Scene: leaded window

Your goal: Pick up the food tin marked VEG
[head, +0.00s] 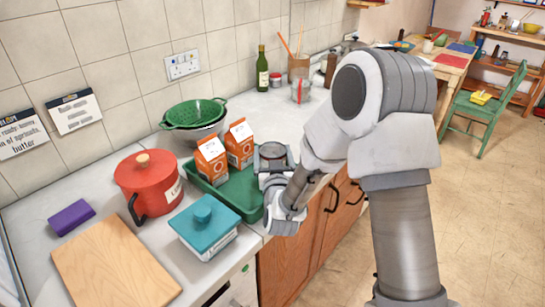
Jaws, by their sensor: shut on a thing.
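My gripper (272,168) is at the right end of the green tray (243,207) on the counter. It is shut on a round tin (272,151), whose dark, round top shows between the fingers. The gripper and wrist cover most of its side, so I cannot read a VEG mark on it. I cannot tell whether the tin touches the tray or is just above it. Two orange-and-white cartons (212,161) stand upright in the tray to the left of the gripper.
A red lidded pot (149,187), a teal-lidded container (204,224) and a wooden board (115,262) are on the left. A green colander (193,113) sits behind the cartons. A green bottle (262,69) and jars stand farther back. Counter between them and the tray looks clear.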

